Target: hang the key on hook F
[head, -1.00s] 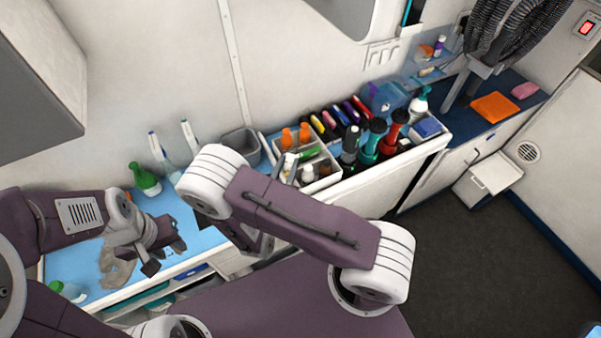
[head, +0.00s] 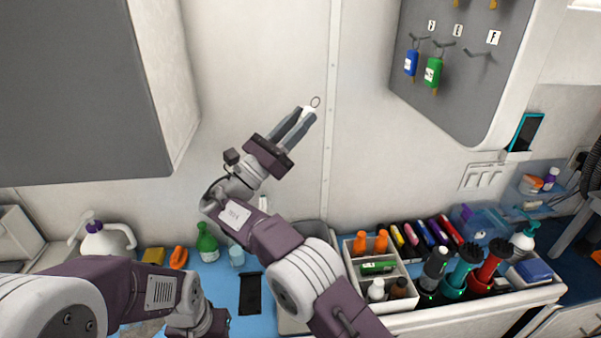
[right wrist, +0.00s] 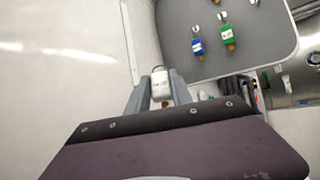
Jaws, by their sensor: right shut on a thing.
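The key has a white tag (head: 309,109) with a ring (head: 315,101) on top. My right gripper (head: 306,114) is shut on the tag and holds it up before the white wall, left of the grey key board (head: 455,85). The tag also shows between the fingers in the right wrist view (right wrist: 161,84). Hook F (head: 480,53) sits below the label F (head: 493,37) on the board and is bare. It is right of my gripper and higher in the picture. My left gripper (head: 214,326) is low at the left, mostly hidden by its arm.
A blue key (head: 411,62) and a green key (head: 433,72) hang on the hooks left of hook F. A grey cabinet (head: 80,95) juts out at the upper left. Bottles and a white organizer (head: 400,302) stand on the counter. The wall between gripper and board is clear.

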